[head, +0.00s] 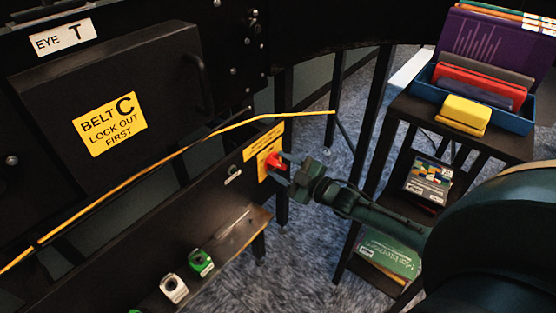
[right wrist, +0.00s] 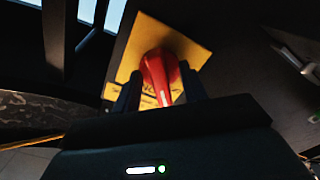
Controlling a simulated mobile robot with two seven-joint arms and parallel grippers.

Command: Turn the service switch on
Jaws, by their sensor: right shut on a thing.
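The service switch is a red rotary handle (head: 276,161) on a yellow plate (head: 264,152), on the black panel at the middle of the head view. My right gripper (head: 281,165) reaches it from the right and is shut on the red handle. In the right wrist view the red handle (right wrist: 160,75) sits between the two dark fingers (right wrist: 158,92), with the yellow plate (right wrist: 190,45) behind it. The switch markings are too blurred or covered to read. My left gripper is not in view.
A yellow cord (head: 190,148) crosses the front of the machine. A black cover with a "Belt C lock out first" label (head: 110,124) is at left. Green (head: 201,263) and white (head: 173,288) blocks are on the lower ledge. A shelf (head: 455,135) with a blue tray (head: 513,123) stands at right.

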